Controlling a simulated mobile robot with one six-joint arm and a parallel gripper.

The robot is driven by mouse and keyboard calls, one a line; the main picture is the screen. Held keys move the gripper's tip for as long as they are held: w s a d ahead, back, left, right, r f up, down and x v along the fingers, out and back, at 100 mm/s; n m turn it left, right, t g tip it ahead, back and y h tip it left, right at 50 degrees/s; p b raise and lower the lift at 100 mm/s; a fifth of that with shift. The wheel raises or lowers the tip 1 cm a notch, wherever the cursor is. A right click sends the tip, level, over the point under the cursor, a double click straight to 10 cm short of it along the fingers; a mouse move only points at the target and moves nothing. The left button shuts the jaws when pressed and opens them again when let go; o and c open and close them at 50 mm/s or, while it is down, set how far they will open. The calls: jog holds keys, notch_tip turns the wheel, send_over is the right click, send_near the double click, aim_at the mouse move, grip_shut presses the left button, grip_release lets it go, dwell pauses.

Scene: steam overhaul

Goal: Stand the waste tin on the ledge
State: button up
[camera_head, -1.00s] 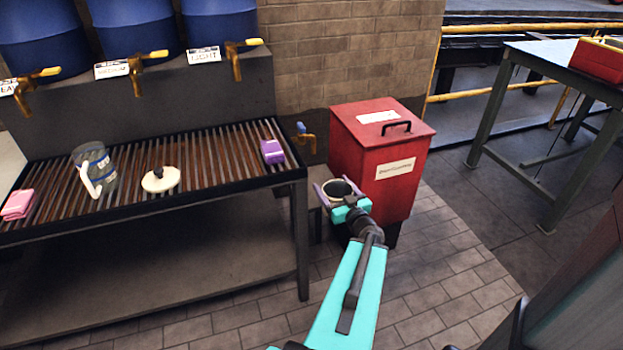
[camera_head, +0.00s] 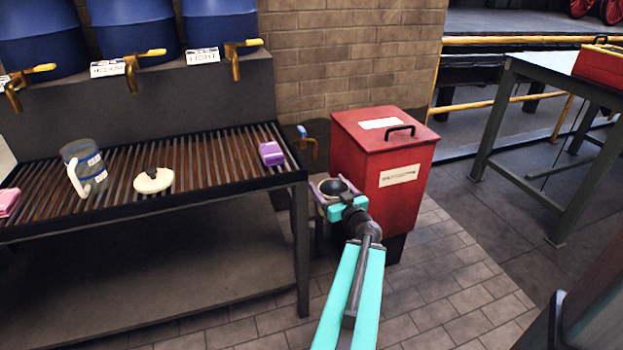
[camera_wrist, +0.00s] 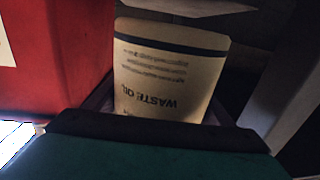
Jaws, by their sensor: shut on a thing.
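The waste tin (camera_wrist: 170,70) is a cream cylinder with a dark band and "WASTE OIL" lettering, upside down in the wrist view. My gripper (camera_head: 335,198) is shut on it, beside the red bin and under the wall tap. In the head view the tin's pale rim and dark opening (camera_head: 327,187) face up, so it looks about upright. A small grey ledge (camera_head: 318,232) seems to stand under the tap, mostly hidden behind the tin and gripper. I cannot tell whether the tin touches it.
A red lidded bin (camera_head: 378,165) stands close on the right. The slatted drain bench (camera_head: 215,165) is on the left, with a jug (camera_head: 84,165), a white lid (camera_head: 153,181) and a purple block (camera_head: 271,153). A brass tap (camera_head: 306,142) hangs above the tin.

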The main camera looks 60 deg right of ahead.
jog(key=shift+w+d+f+b, duration=0.1)
jog(key=shift+w+d+b, duration=0.25)
jog(key=shift+b, duration=1.5)
jog(key=b+x, duration=0.3)
jog(key=x, duration=0.8)
jog(key=shift+w+b, duration=0.3)
jog(key=shift+w, duration=0.05)
jog(key=shift+w+d+f+b, duration=0.2)
jog(key=shift+w+f+b, duration=0.05)
jog(key=shift+f+b, duration=0.6)
jog(key=shift+w+d+f+b, duration=0.15)
jog(key=shift+w+f+b, duration=0.15)
jog(key=shift+f+b, duration=0.55)
jog(key=o, duration=1.2)
